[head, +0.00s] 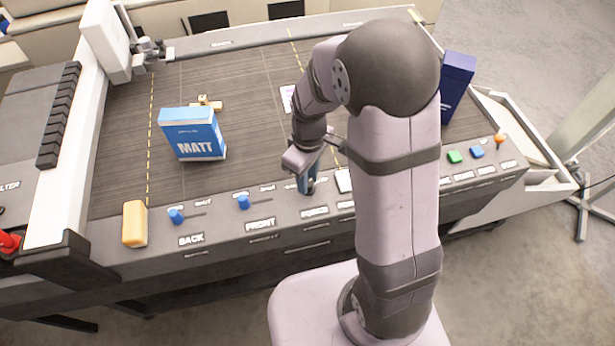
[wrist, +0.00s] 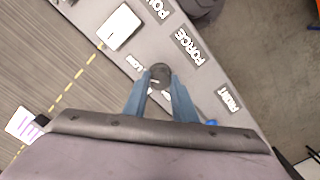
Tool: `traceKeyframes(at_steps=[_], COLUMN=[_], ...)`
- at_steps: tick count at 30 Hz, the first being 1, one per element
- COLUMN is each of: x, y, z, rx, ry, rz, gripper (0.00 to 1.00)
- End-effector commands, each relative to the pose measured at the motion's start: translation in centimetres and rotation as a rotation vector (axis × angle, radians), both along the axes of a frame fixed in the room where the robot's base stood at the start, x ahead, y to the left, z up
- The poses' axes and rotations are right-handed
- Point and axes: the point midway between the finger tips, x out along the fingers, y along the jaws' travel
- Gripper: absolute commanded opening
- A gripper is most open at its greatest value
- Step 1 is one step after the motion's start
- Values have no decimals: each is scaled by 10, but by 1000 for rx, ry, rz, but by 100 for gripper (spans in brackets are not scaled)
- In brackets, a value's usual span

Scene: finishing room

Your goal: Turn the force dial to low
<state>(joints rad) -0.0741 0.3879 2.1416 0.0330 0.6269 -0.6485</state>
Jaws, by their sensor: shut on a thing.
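The force dial (wrist: 160,73) is a dark round knob on the grey control strip, beside the FORCE label (wrist: 193,45). A small label that seems to read LOW (wrist: 134,63) lies close to it. My gripper (wrist: 160,80) is shut on the dial, with one blue finger on each side of it. In the head view my gripper (head: 308,184) points down at the strip above the FORCE label (head: 314,212), and mostly hides the dial. I cannot tell which way the dial's pointer faces.
A white square plate (wrist: 119,27) lies near the dial. Blue slider knobs (head: 243,202) and a yellow block (head: 134,223) are left along the strip. A blue MATT box (head: 192,134) and a dark blue box (head: 456,86) stand on the bed.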

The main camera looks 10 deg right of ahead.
Motion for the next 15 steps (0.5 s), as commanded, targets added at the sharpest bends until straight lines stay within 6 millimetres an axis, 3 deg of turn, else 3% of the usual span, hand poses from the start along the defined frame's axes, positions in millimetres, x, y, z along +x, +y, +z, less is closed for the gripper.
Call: traceKeyframes(at_steps=[2, 3, 5, 15], x=[1, 1, 1, 1], y=[0, 0, 0, 0], z=[1, 1, 1, 1], rx=[0, 0, 0, 1], ry=[-4, -4, -4, -2], rz=[0, 0, 1, 1], gripper=[2, 27, 41, 43])
